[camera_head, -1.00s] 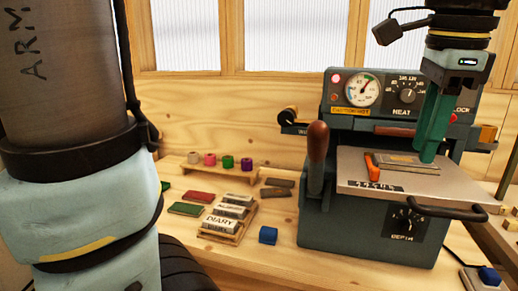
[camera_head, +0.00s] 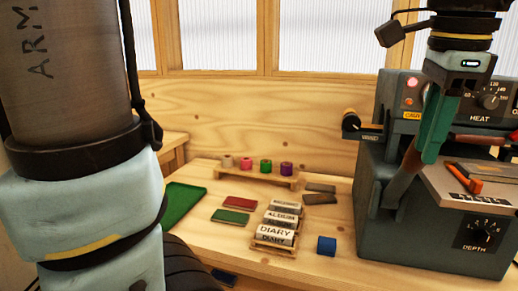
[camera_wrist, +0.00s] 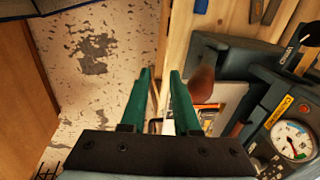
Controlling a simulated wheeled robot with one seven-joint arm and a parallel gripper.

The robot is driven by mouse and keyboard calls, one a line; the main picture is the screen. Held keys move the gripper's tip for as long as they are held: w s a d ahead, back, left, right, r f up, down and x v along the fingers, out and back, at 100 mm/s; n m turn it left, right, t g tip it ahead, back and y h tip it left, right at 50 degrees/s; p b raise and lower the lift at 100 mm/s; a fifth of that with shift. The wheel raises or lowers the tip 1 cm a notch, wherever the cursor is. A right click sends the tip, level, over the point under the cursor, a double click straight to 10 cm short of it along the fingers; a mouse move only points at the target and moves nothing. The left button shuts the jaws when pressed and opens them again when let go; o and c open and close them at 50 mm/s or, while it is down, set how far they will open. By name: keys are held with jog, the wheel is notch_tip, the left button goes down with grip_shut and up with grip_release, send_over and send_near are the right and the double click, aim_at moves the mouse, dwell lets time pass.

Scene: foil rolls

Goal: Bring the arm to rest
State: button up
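My gripper (camera_head: 430,158) hangs from the upper right of the head view, its green fingers pointing down in front of the heat press machine (camera_head: 440,225). In the wrist view the two green fingers of my gripper (camera_wrist: 160,72) stand apart with nothing held between them. The machine's brown lever handle (camera_wrist: 203,84) is just right of the right finger in the wrist view. Whether they touch I cannot tell. In the head view the handle (camera_head: 412,158) is partly covered by the fingers.
Foil rolls (camera_head: 265,166) stand on a wooden rack at the bench's back. Type blocks (camera_head: 275,236), red and green booklets, a green tray (camera_head: 184,203) and a blue block (camera_head: 326,246) lie on the bench.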

jog(key=w+a+f+n, duration=1)
jog(key=w+a+f, duration=0.3)
jog(key=w, duration=0.1)
jog(key=a+f+n, duration=0.5)
jog(key=a, duration=0.3)
jog(key=w+a+f+n, duration=0.1)
jog(key=a+f+n, duration=0.4)
jog(key=a, duration=0.4)
jog(key=shift+d, duration=0.1)
dwell(0.4)
